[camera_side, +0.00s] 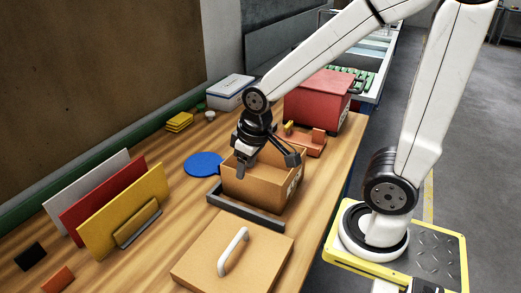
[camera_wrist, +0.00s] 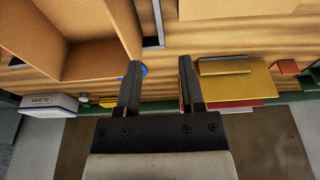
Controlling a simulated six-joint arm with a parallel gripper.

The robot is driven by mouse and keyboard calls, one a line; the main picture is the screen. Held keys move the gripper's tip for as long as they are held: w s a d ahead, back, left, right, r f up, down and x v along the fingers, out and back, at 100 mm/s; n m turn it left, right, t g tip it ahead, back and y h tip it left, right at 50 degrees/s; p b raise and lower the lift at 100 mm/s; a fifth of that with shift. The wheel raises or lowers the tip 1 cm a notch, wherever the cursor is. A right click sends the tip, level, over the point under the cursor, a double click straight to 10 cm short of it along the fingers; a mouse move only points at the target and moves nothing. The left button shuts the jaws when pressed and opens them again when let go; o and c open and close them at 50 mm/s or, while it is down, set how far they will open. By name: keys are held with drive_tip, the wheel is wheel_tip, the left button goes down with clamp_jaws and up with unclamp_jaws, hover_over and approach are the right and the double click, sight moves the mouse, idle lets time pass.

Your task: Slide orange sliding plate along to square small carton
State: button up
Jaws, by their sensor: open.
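A flat orange-tan plate with a white handle (camera_side: 212,272) lies on the wooden table in the foreground of the side view. Its edge shows at the top of the wrist view (camera_wrist: 235,8). The open square carton (camera_side: 250,190) stands behind it, with a dark grey rail (camera_side: 245,216) between them. The carton's inside fills the upper left of the wrist view (camera_wrist: 85,50). My gripper (camera_side: 268,162) is open and empty, over or near the carton in the side view. In the wrist view, its fingers (camera_wrist: 160,85) are apart, right of the carton wall. Exact height is unclear.
Upright white, red and yellow panels (camera_side: 125,215) stand at left. A blue disc (camera_side: 203,164) lies beside the carton. A red box (camera_side: 318,100) and an orange-red fixture (camera_side: 315,144) are behind. Small black and orange blocks (camera_side: 57,279) lie front left.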

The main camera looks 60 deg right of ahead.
drive_tip(key=w+d+g, duration=0.1)
drive_tip(key=d, duration=0.6)
drive_tip(key=w+d+g, duration=0.1)
drive_tip(key=w+d, duration=0.1)
drive_tip(key=d, duration=0.6)
drive_tip(key=w+d+r+g+h, duration=0.1)
drive_tip(key=w+d+g, duration=0.1)
drive_tip(key=d, duration=0.5)
drive_tip(key=shift+d, duration=0.3)
drive_tip(key=s+d+g, duration=0.2)
drive_tip(key=s+d, duration=0.1)
drive_tip(key=d, duration=0.7)
drive_tip(key=g+y, duration=0.1)
hover_over(319, 144)
drive_tip(key=w, duration=0.3)
wheel_tip(319, 144, down, 6)
drive_tip(key=shift+d+f, duration=0.25)
drive_tip(key=shift+f, duration=0.4)
drive_tip(key=shift+f, duration=0.15)
drive_tip(key=shift+x, duration=3.75)
drive_tip(key=shift+s, duration=0.1)
